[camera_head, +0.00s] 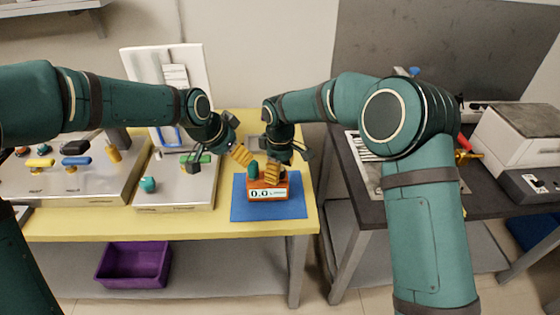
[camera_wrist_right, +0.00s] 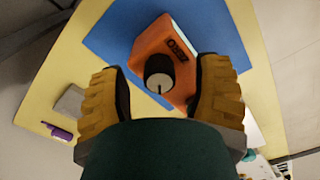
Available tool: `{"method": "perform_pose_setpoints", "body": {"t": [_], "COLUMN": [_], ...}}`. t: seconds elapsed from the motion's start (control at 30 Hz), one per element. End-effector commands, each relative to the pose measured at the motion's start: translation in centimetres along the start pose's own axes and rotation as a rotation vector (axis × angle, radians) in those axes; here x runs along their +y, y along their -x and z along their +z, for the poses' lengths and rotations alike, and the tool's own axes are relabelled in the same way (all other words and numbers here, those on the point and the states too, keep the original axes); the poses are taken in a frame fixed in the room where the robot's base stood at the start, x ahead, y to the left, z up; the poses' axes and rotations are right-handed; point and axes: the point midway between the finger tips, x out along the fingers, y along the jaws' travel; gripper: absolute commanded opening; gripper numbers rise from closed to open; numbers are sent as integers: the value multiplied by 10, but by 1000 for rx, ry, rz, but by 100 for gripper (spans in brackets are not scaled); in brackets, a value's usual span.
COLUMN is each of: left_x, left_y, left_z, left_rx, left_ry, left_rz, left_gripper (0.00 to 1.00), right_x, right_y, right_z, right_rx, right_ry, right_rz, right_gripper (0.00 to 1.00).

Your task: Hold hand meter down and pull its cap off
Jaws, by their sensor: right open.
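The hand meter (camera_head: 280,193) is an orange box with a pale display reading 0.0, lying on a blue mat (camera_head: 238,207) on the yellow table. A dark green rounded part (camera_head: 253,168) stands at its upper left. In the right wrist view the meter (camera_wrist_right: 154,42) carries a dark round knob with a grey face (camera_wrist_right: 160,72); I cannot tell if this is the cap. My right gripper (camera_head: 273,172) is open just above the meter, its orange fingers apart. My left gripper (camera_head: 241,155) is close beside it, above and left of the meter; its jaw opening is unclear.
A grey box with a teal knob (camera_head: 148,184) stands left of the mat, beside a panel with coloured handles (camera_head: 60,179). A purple bin (camera_head: 134,263) is below the table. A dark table with a grey machine (camera_head: 518,150) is at the right, across a gap.

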Motion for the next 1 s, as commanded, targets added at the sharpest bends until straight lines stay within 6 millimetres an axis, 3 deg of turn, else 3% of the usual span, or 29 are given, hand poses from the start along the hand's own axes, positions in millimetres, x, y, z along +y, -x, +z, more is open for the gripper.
{"method": "perform_pose_setpoints", "body": {"t": [0.33,0.5,0.53,0.7,0.73,0.8,1.0], "left_x": [0,0,0,0,0,0,0], "left_y": [0,0,0,0,0,0,0], "left_z": [0,0,0,0,0,0,0], "left_rx": [0,0,0,0,0,0,0], "left_ry": [0,0,0,0,0,0,0], "left_rz": [0,0,0,0,0,0,0], "left_gripper": [46,46,46,46,46,46,46], "right_x": [0,0,0,0,0,0,0], "right_y": [-3,-3,-3,-3,-3,-3,-3], "right_z": [0,0,0,0,0,0,0], "right_rx": [0,0,0,1,1,1,1], "right_ry": [0,0,0,0,0,0,0], "right_rz": [0,0,0,0,0,0,0], "right_gripper": [66,6,0,0,20,0,0]}}
